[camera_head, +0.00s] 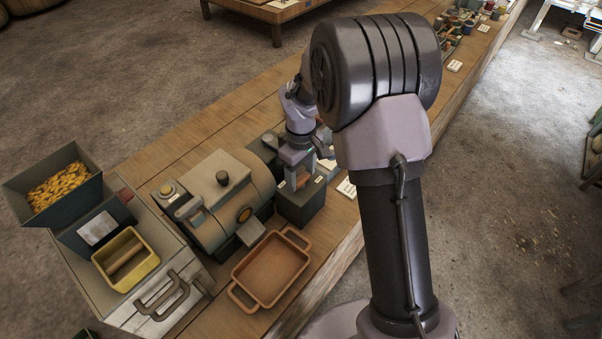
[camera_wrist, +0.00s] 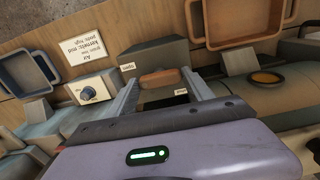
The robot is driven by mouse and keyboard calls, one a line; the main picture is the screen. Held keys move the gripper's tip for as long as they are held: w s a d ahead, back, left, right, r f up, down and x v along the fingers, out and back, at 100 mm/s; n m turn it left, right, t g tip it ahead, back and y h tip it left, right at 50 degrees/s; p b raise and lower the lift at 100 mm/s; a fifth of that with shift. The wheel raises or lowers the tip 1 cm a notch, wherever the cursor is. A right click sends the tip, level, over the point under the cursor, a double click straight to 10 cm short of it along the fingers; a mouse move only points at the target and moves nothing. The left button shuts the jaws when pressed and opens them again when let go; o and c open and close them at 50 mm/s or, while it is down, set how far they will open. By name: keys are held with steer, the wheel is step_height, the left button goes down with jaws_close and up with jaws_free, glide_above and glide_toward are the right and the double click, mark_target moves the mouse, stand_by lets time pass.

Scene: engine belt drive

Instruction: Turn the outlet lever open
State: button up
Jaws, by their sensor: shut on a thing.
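The outlet lever is a small orange-brown handle (camera_wrist: 158,78) on top of a dark box (camera_wrist: 160,55). The box also shows in the head view (camera_head: 301,207), to the right of the grey-green drum machine. My gripper (camera_wrist: 160,88) reaches down over the box with one finger on each side of the handle, shut on it. In the head view my gripper (camera_head: 297,172) partly hides the handle.
An orange tray (camera_head: 271,268) stands in front of the grey-green machine (camera_head: 220,200). A yellow bin (camera_head: 125,258) and a hopper of yellow pieces (camera_head: 58,187) are at the left. A knob box (camera_wrist: 90,90) and a white card (camera_wrist: 86,45) are beside the lever's box.

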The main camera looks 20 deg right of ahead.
mark_target(301, 178)
steer(key=o, duration=1.4)
steer(key=shift+c, duration=0.2)
step_height(301, 178, up, 17)
steer(key=p, duration=0.6)
steer(key=shift+r, duration=0.2)
steer(key=s+a+r+m+t+y+b, duration=0.1)
steer(key=s+r+m+t+b, duration=0.2)
steer(key=s, duration=0.4)
steer(key=s+a+r+m+b, duration=0.1)
steer(key=s+r+m, duration=0.25)
steer(key=s, duration=0.45)
steer(key=s+f+m+t+b, duration=0.1)
steer(key=s+m, duration=0.1)
steer(key=s, duration=0.3)
steer(key=s+a+m+t+y+b, duration=0.1)
steer(key=s+m, duration=0.2)
steer(key=s, duration=0.2)
steer(key=shift+a+f+t, duration=0.3)
steer(key=shift+f+t, duration=0.1)
